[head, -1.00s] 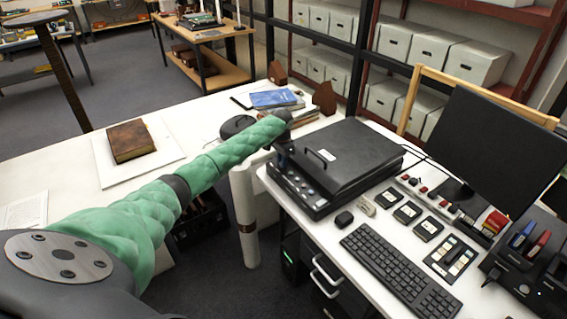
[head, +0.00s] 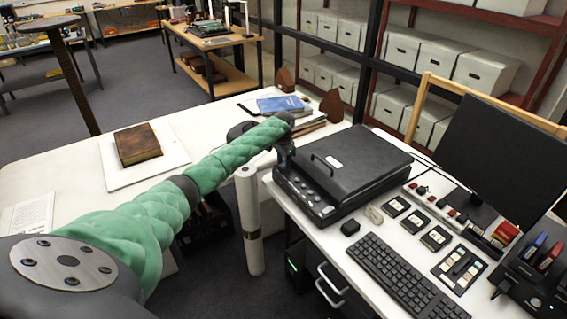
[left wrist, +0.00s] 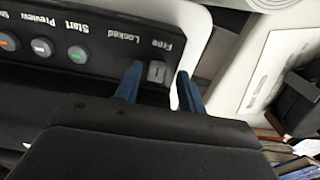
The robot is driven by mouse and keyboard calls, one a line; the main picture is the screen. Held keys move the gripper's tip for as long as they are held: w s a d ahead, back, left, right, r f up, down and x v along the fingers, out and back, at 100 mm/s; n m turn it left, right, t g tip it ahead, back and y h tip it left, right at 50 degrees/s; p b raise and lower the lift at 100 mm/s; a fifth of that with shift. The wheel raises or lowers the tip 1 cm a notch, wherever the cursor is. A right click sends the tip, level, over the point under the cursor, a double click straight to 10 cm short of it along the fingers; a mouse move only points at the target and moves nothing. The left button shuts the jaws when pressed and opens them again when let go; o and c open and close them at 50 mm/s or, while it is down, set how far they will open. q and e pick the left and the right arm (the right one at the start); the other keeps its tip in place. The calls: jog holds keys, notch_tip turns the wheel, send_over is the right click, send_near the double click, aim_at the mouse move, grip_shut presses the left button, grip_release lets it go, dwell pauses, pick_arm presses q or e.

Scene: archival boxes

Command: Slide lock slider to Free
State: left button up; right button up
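The lock slider (left wrist: 156,72) is a small grey knob on the scanner's dark control panel in the left wrist view. It shows below the word Free, with the word Locked to its left. My left gripper (left wrist: 160,85) is open, with one blue finger on each side of the knob and small gaps visible. The left finger hides part of the panel beside the knob. In the head view the black scanner (head: 350,160) stands on the white desk, and my left gripper (head: 284,152) is at its left corner. My right gripper is not in view.
Green, white and orange buttons line the panel left of the slider. A keyboard (head: 400,280), a monitor (head: 500,150) and small black devices stand right of the scanner. A white rolled tube (head: 248,220) stands beside the desk. A brown book (head: 137,145) lies on the left table.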

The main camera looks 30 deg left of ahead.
pick_arm(q)
jog(key=shift+r, duration=0.25)
notch_tip(320, 180, up, 6)
jog(key=shift+f+b, duration=0.15)
jog(key=shift+b, duration=0.95)
jog(key=shift+r, duration=0.75)
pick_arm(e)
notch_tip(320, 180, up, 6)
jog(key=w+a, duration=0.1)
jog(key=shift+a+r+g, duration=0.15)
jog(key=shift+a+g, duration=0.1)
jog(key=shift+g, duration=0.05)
pick_arm(q)
jog(key=shift+f, duration=0.1)
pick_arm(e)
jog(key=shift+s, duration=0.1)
